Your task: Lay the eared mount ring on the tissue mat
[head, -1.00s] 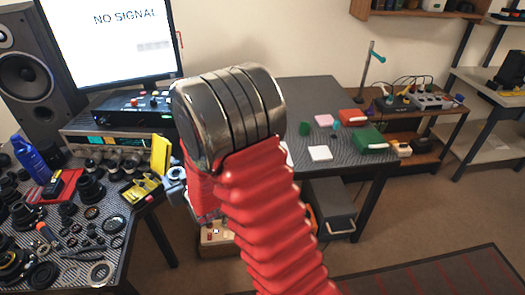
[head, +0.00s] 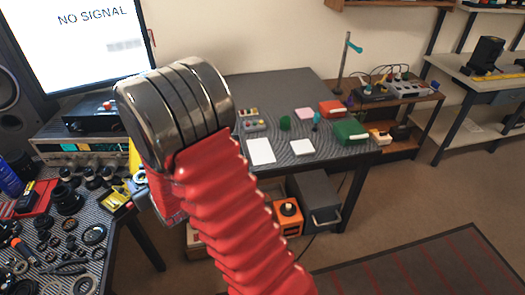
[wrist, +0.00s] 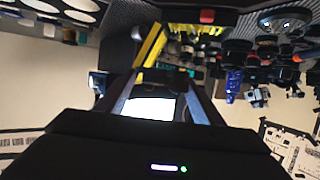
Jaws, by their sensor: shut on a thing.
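My gripper (wrist: 158,84) shows in the wrist view, its two fingers pointing away from the black wrist housing. It is shut on a dark piece between the fingers, probably the eared mount ring; its outline and ears are too dim to make out. In the head view my red, ribbed arm with its metal joint covers the gripper and what it holds. A flat white sheet (head: 261,151), which looks like the tissue mat, lies on the dark table right of my arm. My gripper is apart from it.
A white square (head: 302,147), a green box (head: 350,131), a red box (head: 331,108) and a pink block (head: 304,114) share the table. The bench (head: 60,255) at left is crowded with lens parts. The table's back left is clear.

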